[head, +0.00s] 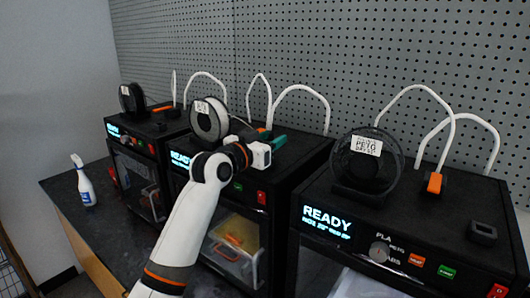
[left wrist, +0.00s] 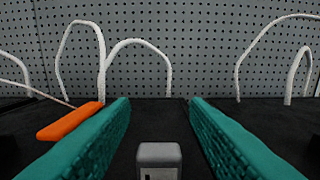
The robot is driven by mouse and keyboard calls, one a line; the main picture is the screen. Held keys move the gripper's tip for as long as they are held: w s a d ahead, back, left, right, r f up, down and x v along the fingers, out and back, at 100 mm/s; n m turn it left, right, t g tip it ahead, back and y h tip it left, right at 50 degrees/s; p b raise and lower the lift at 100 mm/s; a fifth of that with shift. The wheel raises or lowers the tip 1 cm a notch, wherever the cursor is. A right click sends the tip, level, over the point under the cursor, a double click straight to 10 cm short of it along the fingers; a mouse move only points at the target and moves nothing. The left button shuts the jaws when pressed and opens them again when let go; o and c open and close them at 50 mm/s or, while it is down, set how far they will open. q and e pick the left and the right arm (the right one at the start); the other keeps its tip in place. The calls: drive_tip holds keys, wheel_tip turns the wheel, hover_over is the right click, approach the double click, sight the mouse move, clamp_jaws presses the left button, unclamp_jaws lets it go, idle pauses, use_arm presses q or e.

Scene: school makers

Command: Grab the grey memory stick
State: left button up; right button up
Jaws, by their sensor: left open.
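The grey memory stick (left wrist: 159,154) shows in the left wrist view at the bottom middle, on the dark printer top. It lies in the gap between the two teal fingers of my left gripper (left wrist: 158,105), with dark surface showing on both sides of it. My left gripper is open and holds nothing. In the head view my left gripper (head: 279,142) is over the top of the middle printer (head: 305,150). I cannot make out the stick there; the gripper and arm cover that area. My right gripper is not in view.
An orange-handled tool (left wrist: 70,122) lies just left of the left finger. A filament spool (head: 209,120) stands beside the gripper on the middle printer. White tubes (left wrist: 140,45) arch up behind, before the pegboard (left wrist: 205,60). A spray bottle (head: 84,184) stands at left.

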use_arm(q)
clamp_jaws()
drive_tip(key=shift+r, duration=0.1)
